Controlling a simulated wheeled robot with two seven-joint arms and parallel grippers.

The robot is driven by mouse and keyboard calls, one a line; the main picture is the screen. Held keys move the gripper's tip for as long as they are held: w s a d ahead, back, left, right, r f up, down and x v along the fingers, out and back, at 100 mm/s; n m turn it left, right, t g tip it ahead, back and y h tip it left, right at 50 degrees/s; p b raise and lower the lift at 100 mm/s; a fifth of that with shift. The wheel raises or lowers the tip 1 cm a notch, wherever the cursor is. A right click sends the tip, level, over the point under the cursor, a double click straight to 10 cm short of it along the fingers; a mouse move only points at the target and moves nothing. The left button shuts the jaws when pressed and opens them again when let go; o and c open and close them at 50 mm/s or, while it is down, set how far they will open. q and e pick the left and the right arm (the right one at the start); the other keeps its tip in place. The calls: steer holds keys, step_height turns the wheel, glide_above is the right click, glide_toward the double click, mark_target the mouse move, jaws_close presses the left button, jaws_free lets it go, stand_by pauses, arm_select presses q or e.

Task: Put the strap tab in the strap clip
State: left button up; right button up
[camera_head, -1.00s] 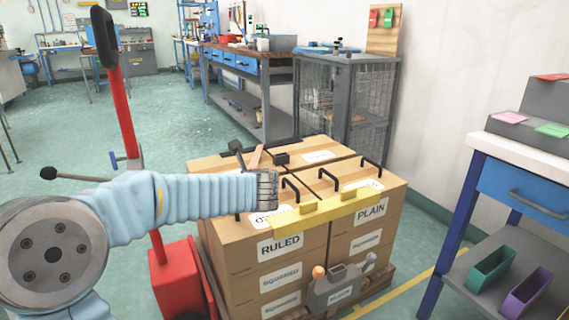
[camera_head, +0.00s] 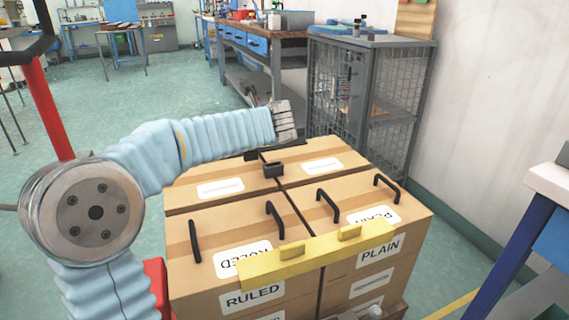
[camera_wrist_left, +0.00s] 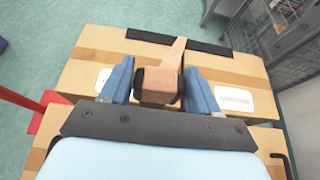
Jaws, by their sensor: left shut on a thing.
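My left gripper (camera_wrist_left: 158,88) is shut on the strap tab (camera_wrist_left: 160,84), a brown block with a tapering strip pointing away, seen between the blue fingers in the left wrist view. In the head view the hand is mostly hidden behind the end of my pale blue arm sleeve, above the far side of the boxes, and the tab cannot be made out. A small dark block that looks like the strap clip (camera_head: 273,170) sits on the box tops near the middle seam. My right gripper is not in view.
Cardboard boxes labelled RULED and PLAIN (camera_head: 300,250) carry black handles (camera_head: 276,222) and a yellow corner bar (camera_head: 318,254). A black strip (camera_wrist_left: 180,41) lies along their far edge. A wire cage cabinet (camera_head: 365,100) stands close behind; a blue-legged bench (camera_head: 505,245) is at right.

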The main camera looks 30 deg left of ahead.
arm_select(q)
steer(key=shift+w+a+f+b, duration=0.3)
steer(key=shift+w+f, duration=1.85)
steer(key=shift+w, duration=0.25)
steer(key=shift+w+a+f+b, duration=0.35)
steer(key=shift+w+f, duration=1.8)
steer(key=shift+w, duration=0.2)
steer(key=shift+w+a+f+b, duration=0.3)
steer(key=shift+w+f, duration=1.85)
steer(key=shift+w, duration=0.25)
steer(key=shift+f, duration=0.25)
steer(key=o, duration=1.1)
steer(key=shift+r, duration=0.1)
